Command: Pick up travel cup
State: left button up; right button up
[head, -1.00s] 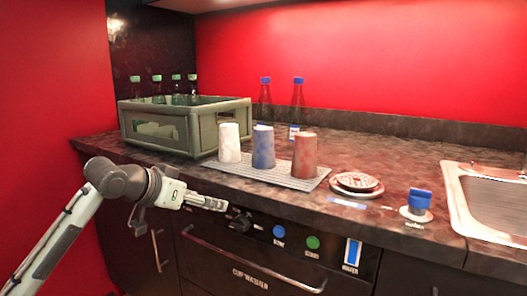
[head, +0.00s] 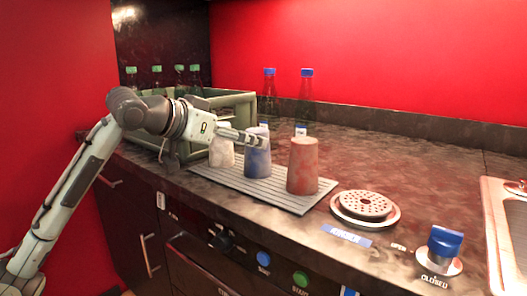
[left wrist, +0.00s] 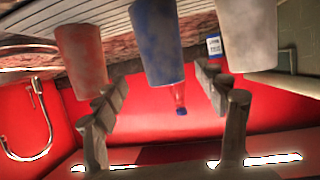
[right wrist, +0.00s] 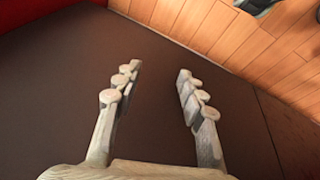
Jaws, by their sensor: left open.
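Three cups stand in a row, wider end down, on a ribbed grey mat (head: 225,180): a white cup (head: 222,152), a blue cup (head: 257,160) and a red cup (head: 302,165). None is labelled, so I cannot tell which is the travel cup. My left gripper (head: 252,138) reaches in from the left, in front of the white and blue cups. In the left wrist view, upside down, its open fingers (left wrist: 160,82) frame the blue cup (left wrist: 158,40), with nothing between them. My right gripper (right wrist: 159,72) is open and empty, away from the cups.
A green crate (head: 240,103) with bottles stands behind the arm. Two blue-capped bottles (head: 306,100) stand behind the cups. A round drain plate (head: 365,207), a blue knob (head: 443,243) and a sink (head: 508,220) lie to the right. The counter behind these is clear.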

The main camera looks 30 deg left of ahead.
pick_arm(q)
jog(key=x, duration=0.3)
jog(key=p+x, duration=0.1)
jog(key=x, duration=0.1)
jog(key=shift+a, duration=0.25)
jog(key=shift+w, duration=0.25)
jog(key=c, duration=1.4)
pick_arm(e)
jog(key=f, duration=0.1)
jog(key=s+f, duration=0.1)
jog(key=f, duration=0.1)
jog(key=shift+a+f, duration=0.2)
jog(key=shift+f, duration=0.05)
